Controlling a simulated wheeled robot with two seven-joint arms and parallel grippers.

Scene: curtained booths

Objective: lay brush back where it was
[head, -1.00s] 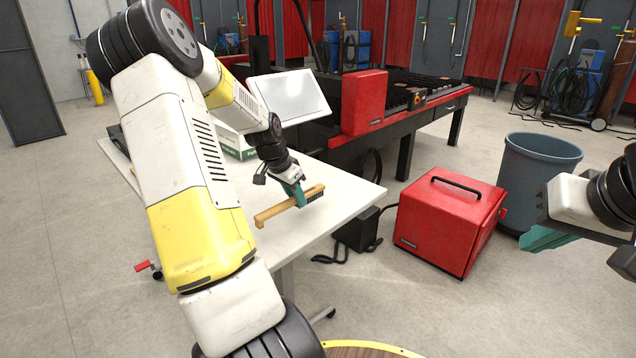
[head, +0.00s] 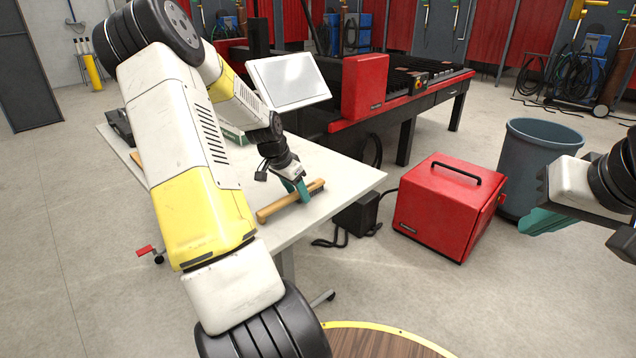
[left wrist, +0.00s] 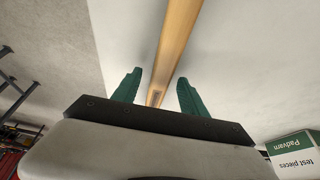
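The brush (head: 275,209), with a long tan wooden handle, lies on the white table (head: 335,205) near its front right corner. It also shows in the left wrist view (left wrist: 176,40), running between the fingers. My left gripper (head: 296,190) is over the brush, its green fingers on either side of the handle. In the left wrist view the fingers (left wrist: 160,92) are apart, with a gap on each side of the handle. My right gripper (head: 545,222) hangs at the right, away from the table; its fingers overlap from this side.
A box marked "test pieces" (left wrist: 293,152) stands on the table, partly hidden by my arm in the head view. A white screen (head: 288,80) stands behind. A red case (head: 448,205) and a grey bin (head: 540,160) are on the floor to the right.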

